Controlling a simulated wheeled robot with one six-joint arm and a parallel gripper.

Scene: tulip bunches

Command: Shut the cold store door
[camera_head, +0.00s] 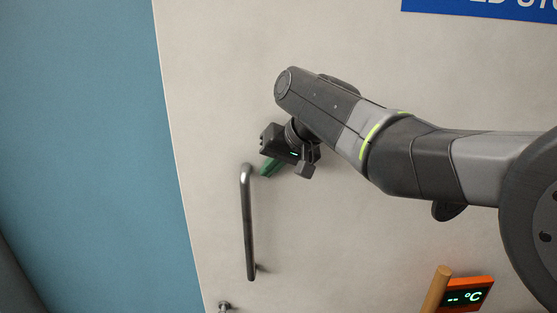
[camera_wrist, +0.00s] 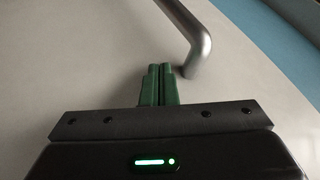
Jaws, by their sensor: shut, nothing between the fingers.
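The cold store door (camera_head: 340,240) is a large pale panel filling most of the head view. Its metal bar handle (camera_head: 247,225) stands upright near the door's left edge. My gripper (camera_head: 267,168) is just right of the handle's top end, with its green fingers shut and empty. In the wrist view the green fingertips (camera_wrist: 159,70) are together in front of the pale door surface (camera_wrist: 70,60). The bent end of the handle (camera_wrist: 198,50) is close to the right of the fingers. I cannot tell whether the fingertips touch the door.
A blue wall (camera_head: 90,120) lies left of the door's edge. A blue sign (camera_head: 480,8) is at the top right. An orange temperature display (camera_head: 478,294) and a wooden rod (camera_head: 436,290) are at the lower right. A small metal fitting (camera_head: 224,306) sits below the handle.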

